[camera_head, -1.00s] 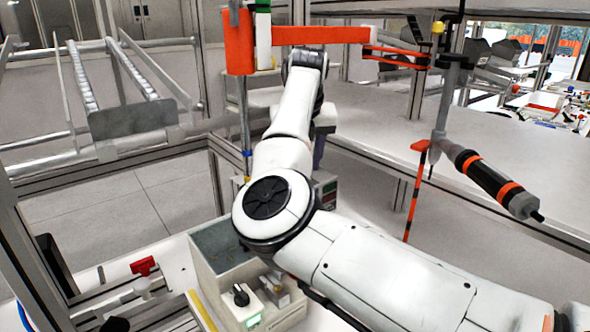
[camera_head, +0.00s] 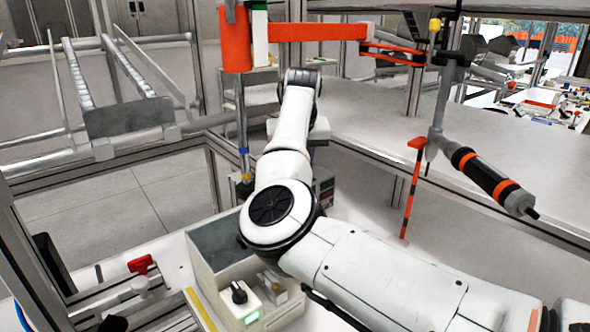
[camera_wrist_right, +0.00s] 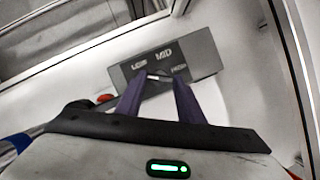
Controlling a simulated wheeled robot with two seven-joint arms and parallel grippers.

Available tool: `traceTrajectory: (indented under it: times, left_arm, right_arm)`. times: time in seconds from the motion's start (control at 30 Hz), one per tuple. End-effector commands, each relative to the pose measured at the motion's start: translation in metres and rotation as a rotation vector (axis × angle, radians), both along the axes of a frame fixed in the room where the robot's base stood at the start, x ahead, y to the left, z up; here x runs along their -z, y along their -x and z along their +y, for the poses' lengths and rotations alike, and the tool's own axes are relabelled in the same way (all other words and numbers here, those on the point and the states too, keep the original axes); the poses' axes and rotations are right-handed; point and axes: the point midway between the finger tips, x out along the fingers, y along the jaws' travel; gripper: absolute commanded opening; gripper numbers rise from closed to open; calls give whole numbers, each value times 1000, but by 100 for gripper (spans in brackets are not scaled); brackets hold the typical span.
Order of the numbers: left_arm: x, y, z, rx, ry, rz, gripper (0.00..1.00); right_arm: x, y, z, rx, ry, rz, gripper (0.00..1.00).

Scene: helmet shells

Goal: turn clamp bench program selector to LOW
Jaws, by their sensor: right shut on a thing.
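In the right wrist view a dark grey panel (camera_wrist_right: 206,57) carries the labels LOW, MID and HIGH from left to right. My right gripper (camera_wrist_right: 158,80) has its two purple fingers converging on the selector just below these labels, shut on it. The fingers cover most of the selector, so I cannot tell which label it points to. In the head view my right arm reaches away over the bench; its gripper and the panel are hidden there. My left gripper is in neither view.
A beige box (camera_head: 222,292) with a black knob (camera_head: 239,292) and a green display stands under my right arm. A red clamp handle (camera_head: 141,264) lies at the lower left.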

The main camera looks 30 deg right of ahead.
Motion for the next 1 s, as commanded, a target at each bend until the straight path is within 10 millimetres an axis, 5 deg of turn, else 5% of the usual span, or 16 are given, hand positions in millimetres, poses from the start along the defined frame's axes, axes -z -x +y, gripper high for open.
traceTrajectory:
  times: [0.43, 0.87, 0.9, 1.0]
  left_arm:
    - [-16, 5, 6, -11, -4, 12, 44]
    - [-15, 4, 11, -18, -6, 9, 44]
    - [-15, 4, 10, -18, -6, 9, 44]
    - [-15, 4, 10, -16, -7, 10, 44]
  right_arm:
    - [-3, -3, 4, 361, 1, 1, 12]
    - [-1, -3, 3, 411, 1, -4, 12]
    - [-1, -3, 3, 410, 1, -4, 41]
    - [-1, -3, 3, 410, 1, -3, 53]
